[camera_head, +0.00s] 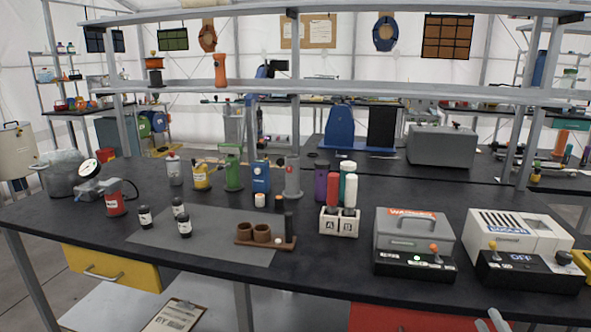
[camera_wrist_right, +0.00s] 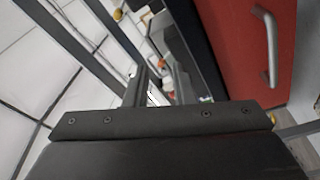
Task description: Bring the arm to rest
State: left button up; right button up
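My right gripper (camera_head: 490,321) shows as two grey fingertips at the bottom edge of the head view, right of centre, below the front edge of the black workbench (camera_head: 330,272). In the right wrist view its fingers (camera_wrist_right: 160,88) stand apart with a gap between them, and I see nothing held. The gripper is beside the bench front, near a red drawer (camera_wrist_right: 245,45) with a grey handle. My left gripper is not in view.
On the bench stand a grey case (camera_head: 412,231), a beige device (camera_head: 520,232), a white bottle holder (camera_head: 339,222), a brown cup rack (camera_head: 265,238) and several small bottles. A yellow drawer (camera_head: 110,268) and a clipboard (camera_head: 175,317) are lower left.

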jog(key=s+f+m+g+h, duration=0.2)
jog(key=s+f+m+g, duration=0.7)
jog(key=s+f, duration=0.45)
jog(key=s+a+f+m+g+y, duration=0.1)
jog(key=s+a+f+m+g, duration=0.15)
jog(key=s, duration=0.45)
jog(key=s+a+f+m+g+y, duration=0.1)
jog(key=s+a+f+g, duration=0.3)
jog(key=s, duration=0.2)
notch_tip(320, 180, down, 21)
jog(key=d+p, duration=0.2)
jog(key=p, duration=0.2)
jog(key=s+a+f+g+y+p, duration=0.1)
jog(key=s+f+g+p, duration=0.1)
jog(key=s+f, duration=1)
jog(key=s+p, duration=0.1)
jog(key=s, duration=0.1)
jog(key=shift+s+a+f, duration=0.25)
jog(key=shift+s+f, duration=0.05)
jog(key=shift+s, duration=0.1)
